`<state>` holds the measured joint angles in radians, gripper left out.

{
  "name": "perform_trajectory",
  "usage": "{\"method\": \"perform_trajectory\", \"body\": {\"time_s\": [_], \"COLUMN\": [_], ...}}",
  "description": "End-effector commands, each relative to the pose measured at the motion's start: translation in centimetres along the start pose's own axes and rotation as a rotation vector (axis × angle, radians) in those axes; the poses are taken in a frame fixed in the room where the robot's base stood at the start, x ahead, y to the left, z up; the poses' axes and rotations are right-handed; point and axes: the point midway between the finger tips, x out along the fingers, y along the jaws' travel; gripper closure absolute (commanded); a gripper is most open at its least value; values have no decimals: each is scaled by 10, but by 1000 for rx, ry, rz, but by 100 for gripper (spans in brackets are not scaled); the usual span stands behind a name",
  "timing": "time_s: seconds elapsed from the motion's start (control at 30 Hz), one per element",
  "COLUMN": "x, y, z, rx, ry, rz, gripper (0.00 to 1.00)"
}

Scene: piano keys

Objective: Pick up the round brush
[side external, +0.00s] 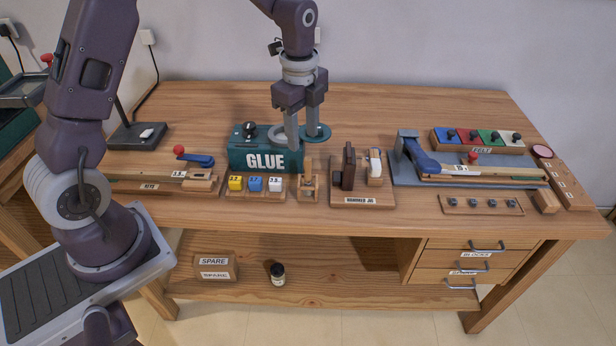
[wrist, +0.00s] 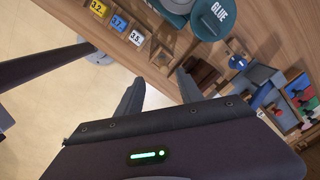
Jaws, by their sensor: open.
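My gripper (side external: 301,142) is open and empty, pointing down above the bench, close to the green glue box (side external: 264,157). Its two fingers also show apart in the wrist view (wrist: 160,78). A small wooden stand (side external: 308,190) with a short upright wooden piece sits just below the fingers, right of the glue box. The stand shows beyond the fingertips in the wrist view (wrist: 161,56). I cannot clearly make out the round brush; the upright piece in the stand may be it.
Yellow, blue and white numbered blocks (side external: 255,184) lie left of the stand. A hammer jig (side external: 363,190) stands close on its right. A blue-armed fixture (side external: 430,160) and felt tray (side external: 478,140) are farther right. The bench top behind (side external: 400,105) is clear.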

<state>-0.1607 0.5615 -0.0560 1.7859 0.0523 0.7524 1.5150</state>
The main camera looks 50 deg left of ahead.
Motion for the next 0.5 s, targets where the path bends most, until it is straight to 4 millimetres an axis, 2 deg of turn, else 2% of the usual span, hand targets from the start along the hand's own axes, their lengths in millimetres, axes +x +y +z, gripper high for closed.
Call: {"method": "perform_trajectory", "body": {"time_s": [0.03, 0.1, 0.37, 0.5], "x": [18, 32, 69, 96], "y": [-5, -10, -8, -6], "z": [2, 3, -1, -6], "rx": [51, 107, 137, 134], "ry": [3, 7, 8, 8], "rz": [22, 37, 46, 47], "gripper": [56, 56, 56, 56]}}
